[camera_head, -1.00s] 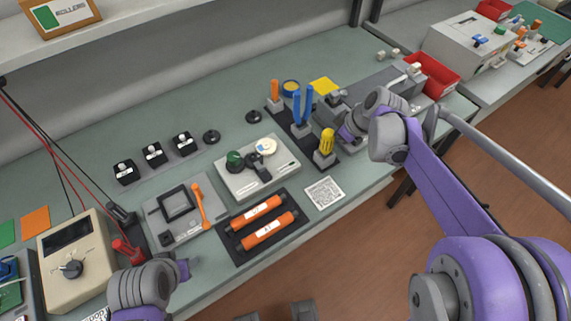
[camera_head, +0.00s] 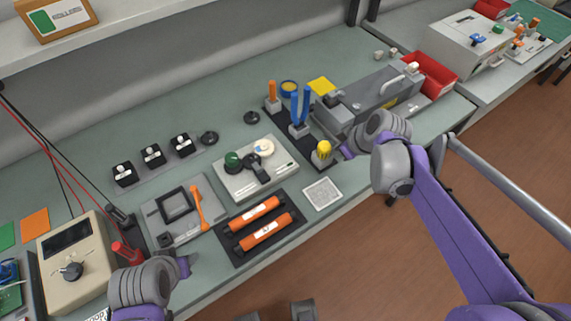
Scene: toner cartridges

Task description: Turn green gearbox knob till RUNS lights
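The green knob (camera_head: 232,159) stands on the left end of a pale gearbox plate (camera_head: 281,178) in the middle of the bench. A black lever (camera_head: 258,170) and a cream round part (camera_head: 264,147) sit beside it. No lit RUNS lamp can be made out at this size. My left gripper (camera_head: 184,267) is at the bench's front edge, below and left of the gearbox and apart from it. My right gripper (camera_head: 346,152) is to the right of the gearbox, near a yellow-handled tool (camera_head: 323,150). Fingers of both are mostly hidden by the wrists, so their opening is unclear.
Two orange cartridges (camera_head: 265,231) lie on a dark mat in front of the gearbox. A grey tray with an orange lever (camera_head: 197,208) is left of them. Upright tools (camera_head: 299,112) and a grey machine (camera_head: 370,100) stand right. A meter (camera_head: 75,262) stands left.

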